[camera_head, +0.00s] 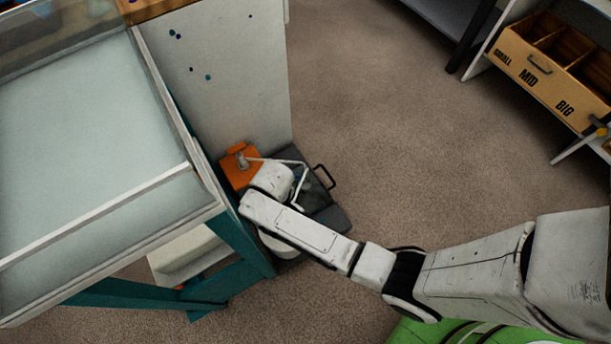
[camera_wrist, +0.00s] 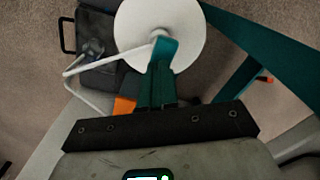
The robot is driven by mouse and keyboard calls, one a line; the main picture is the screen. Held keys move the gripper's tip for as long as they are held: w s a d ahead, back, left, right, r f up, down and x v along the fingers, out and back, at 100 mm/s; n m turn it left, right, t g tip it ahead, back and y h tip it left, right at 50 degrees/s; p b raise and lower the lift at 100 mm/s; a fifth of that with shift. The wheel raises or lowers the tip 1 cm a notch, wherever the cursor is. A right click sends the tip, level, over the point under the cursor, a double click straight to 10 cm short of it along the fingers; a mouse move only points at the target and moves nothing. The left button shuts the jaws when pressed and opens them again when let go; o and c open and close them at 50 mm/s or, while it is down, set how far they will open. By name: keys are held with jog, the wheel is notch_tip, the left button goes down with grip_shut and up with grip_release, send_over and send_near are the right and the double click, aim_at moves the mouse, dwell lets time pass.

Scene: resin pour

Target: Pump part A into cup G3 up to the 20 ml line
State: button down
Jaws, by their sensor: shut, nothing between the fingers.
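In the wrist view my gripper (camera_wrist: 164,48) has its teal fingers shut together with nothing between them. The fingertips overlap the middle of a round white disc (camera_wrist: 190,25); I cannot tell whether they touch it. The disc may be the top of a pump container, but no label shows. A thin white bent tube or bar (camera_wrist: 88,61) runs left from near the disc's centre and folds back; it also shows in the head view (camera_head: 300,172). In the head view my wrist hides the fingers. I cannot make out cup G3 or a 20 ml line.
A dark case with a handle (camera_head: 325,178) lies on the floor beside an orange block (camera_head: 238,166). A teal-framed bench with a pale top (camera_head: 85,130) stands close at left. A wooden bin marked SMALL, MID, BIG (camera_head: 553,70) is at upper right. Carpet between is clear.

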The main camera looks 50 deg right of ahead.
jog(key=shift+f+b, duration=0.5)
jog(key=shift+f, duration=0.3)
jog(key=shift+r, duration=0.1)
jog(key=shift+r+p, duration=0.75)
jog(key=shift+p, duration=0.3)
jog(key=shift+r, duration=0.1)
notch_tip(320, 180, up, 6)
jog(key=p, duration=0.6)
